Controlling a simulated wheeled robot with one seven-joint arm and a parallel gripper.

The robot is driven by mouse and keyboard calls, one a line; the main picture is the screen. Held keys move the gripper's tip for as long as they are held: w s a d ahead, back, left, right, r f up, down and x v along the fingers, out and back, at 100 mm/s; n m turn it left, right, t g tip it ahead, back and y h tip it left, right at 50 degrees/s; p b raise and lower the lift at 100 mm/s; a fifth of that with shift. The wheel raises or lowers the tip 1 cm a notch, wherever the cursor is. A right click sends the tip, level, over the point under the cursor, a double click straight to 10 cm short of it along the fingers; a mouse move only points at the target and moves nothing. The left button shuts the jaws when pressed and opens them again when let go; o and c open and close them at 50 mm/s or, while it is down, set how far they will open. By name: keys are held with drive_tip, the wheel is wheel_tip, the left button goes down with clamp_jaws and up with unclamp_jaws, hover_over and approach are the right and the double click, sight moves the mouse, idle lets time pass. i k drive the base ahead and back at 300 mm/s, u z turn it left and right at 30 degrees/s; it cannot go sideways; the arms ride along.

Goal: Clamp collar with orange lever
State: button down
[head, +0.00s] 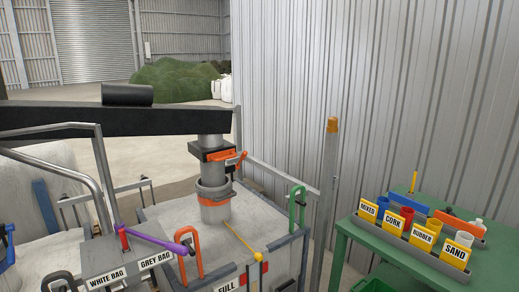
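The collar (208,155) is a dark, boxy band with orange on it, around the grey vertical spout below a black beam. A short orange lever (236,158) sticks out from its right side. From this view I cannot tell whether the collar is clamped or loose. Below it a lighter grey sleeve (214,190) with a ring hangs around the spout and reaches down to the top of a large pale bag or box (175,217). My gripper is not in view.
A black beam (60,118) crosses at left. A panel labelled WHITE BAG and GREY BAG (118,265) has a purple lever (155,238). Orange (183,250) and green (297,205) handles stand near the bag. A green table (375,243) with labelled cups stands right. A post (328,190) stands between.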

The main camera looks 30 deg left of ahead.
sight(244, 155)
drive_tip(key=u, duration=0.35)
drive_tip(key=i, duration=1.05)
drive_tip(key=u, duration=1.65)
drive_tip(key=i, duration=1.1)
drive_tip(key=u, duration=0.75)
